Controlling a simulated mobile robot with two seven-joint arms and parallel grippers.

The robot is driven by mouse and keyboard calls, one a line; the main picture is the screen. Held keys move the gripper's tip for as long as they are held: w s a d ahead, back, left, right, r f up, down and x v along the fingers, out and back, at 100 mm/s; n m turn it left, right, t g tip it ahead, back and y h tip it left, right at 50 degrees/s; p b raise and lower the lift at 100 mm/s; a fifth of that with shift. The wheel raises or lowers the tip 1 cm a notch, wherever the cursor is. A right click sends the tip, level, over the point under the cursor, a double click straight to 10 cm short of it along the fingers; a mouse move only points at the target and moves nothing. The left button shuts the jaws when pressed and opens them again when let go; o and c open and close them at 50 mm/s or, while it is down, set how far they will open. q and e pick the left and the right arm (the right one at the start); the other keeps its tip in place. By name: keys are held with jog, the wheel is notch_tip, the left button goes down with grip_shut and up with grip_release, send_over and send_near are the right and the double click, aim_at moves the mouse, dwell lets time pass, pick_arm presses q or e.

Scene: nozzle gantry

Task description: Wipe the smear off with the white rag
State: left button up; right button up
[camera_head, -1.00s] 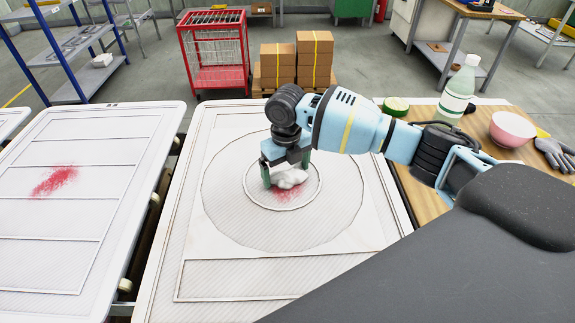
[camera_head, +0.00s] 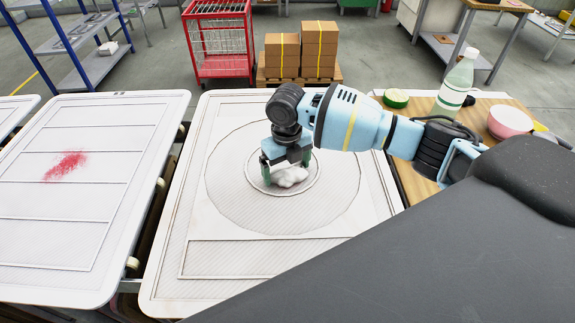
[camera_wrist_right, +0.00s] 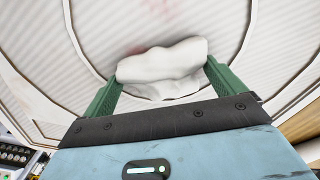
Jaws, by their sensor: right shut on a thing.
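My right gripper (camera_head: 287,173) is shut on the white rag (camera_head: 292,178), low over the inner ring of the middle white panel (camera_head: 215,255). In the right wrist view the bunched rag (camera_wrist_right: 165,62) sits between the two green fingers. A faint pink trace (camera_wrist_right: 138,46) shows on the panel just beyond the rag there; in the head view no red is visible around the rag, and what lies under it is hidden. A separate red smear (camera_head: 66,166) is on the left white panel (camera_head: 60,235). My left gripper is not in view.
On the wooden table (camera_head: 405,175) at right stand a bottle (camera_head: 457,84), a pink bowl (camera_head: 508,121) and a green round item (camera_head: 396,98). Cardboard boxes (camera_head: 300,55) and a red cage (camera_head: 220,40) stand behind. A gap separates the two panels.

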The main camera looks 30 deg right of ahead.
aim_at(279, 180)
jog(key=shift+s+a+r+p, duration=0.15)
jog(key=shift+s+a+p, duration=0.2)
jog(key=shift+s, duration=0.45)
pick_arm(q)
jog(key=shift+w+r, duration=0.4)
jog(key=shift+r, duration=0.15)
pick_arm(e)
jog(key=shift+s+a+f, duration=0.15)
jog(key=shift+s+a, duration=0.05)
jog(key=shift+s, duration=0.25)
jog(key=shift+s+a+f, duration=0.1)
jog(key=shift+s+a, duration=0.1)
jog(key=shift+s, duration=0.2)
jog(key=shift+a, duration=0.15)
